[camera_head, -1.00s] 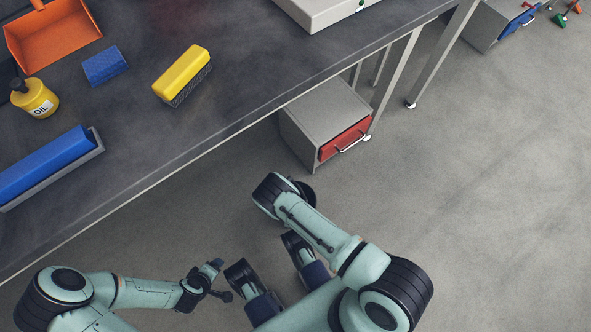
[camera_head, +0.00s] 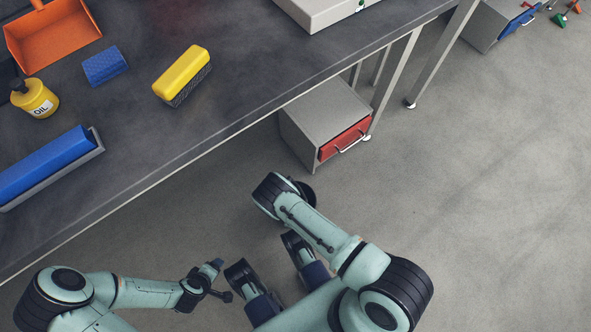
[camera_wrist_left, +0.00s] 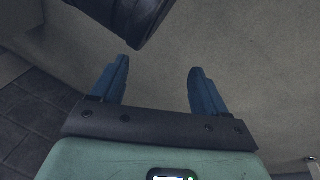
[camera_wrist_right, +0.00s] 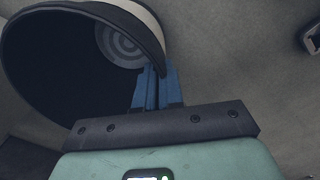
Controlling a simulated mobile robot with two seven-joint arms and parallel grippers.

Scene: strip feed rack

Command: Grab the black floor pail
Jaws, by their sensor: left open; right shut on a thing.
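The black pail (camera_wrist_right: 50,75) fills the upper left of the right wrist view, mouth toward the camera. A grey disc with rings shows inside it. My right gripper (camera_wrist_right: 157,78) has its blue fingers close together at the pail's rim, shut on it. In the head view my right arm hides this gripper and most of what lies beneath; a dark curved edge shows past the wrist, perhaps the pail. My left gripper (camera_wrist_left: 160,68) is open and empty, its blue fingers wide apart. It also shows in the head view (camera_head: 222,281), left of the right arm.

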